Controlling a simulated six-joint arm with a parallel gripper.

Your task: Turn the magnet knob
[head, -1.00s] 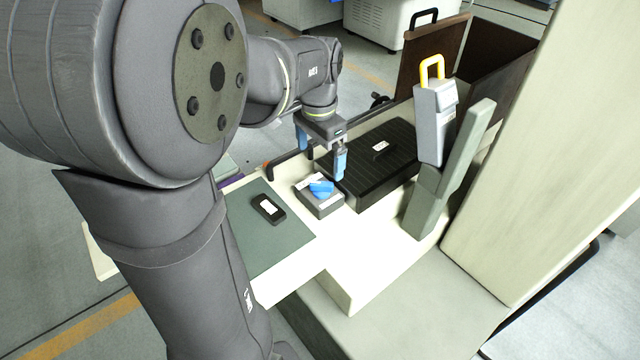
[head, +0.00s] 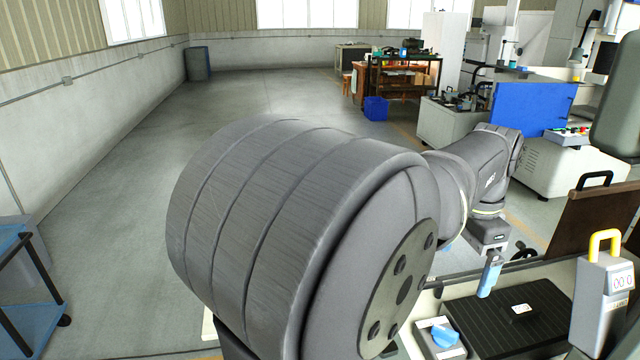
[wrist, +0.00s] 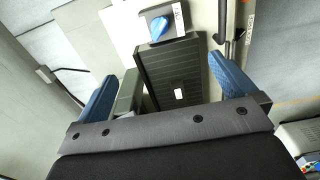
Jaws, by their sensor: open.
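The magnet knob is a blue pointer-shaped knob (head: 445,335) on a small grey block with a white label. In the wrist view the knob (wrist: 158,27) is at the top centre, fully visible. My gripper (wrist: 163,70) is open and empty, its two blue-padded fingers wide apart. The knob appears beyond the fingertips, between their lines, and nothing touches it. In the head view one blue finger (head: 489,277) shows above and right of the knob; the other is hidden behind my arm.
A black ribbed plate (head: 510,322) lies beside the knob block, to its right in the head view. A grey box with a yellow handle (head: 605,245) stands at the right. A brown panel with a black handle (head: 592,212) is behind it. Open floor lies left.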

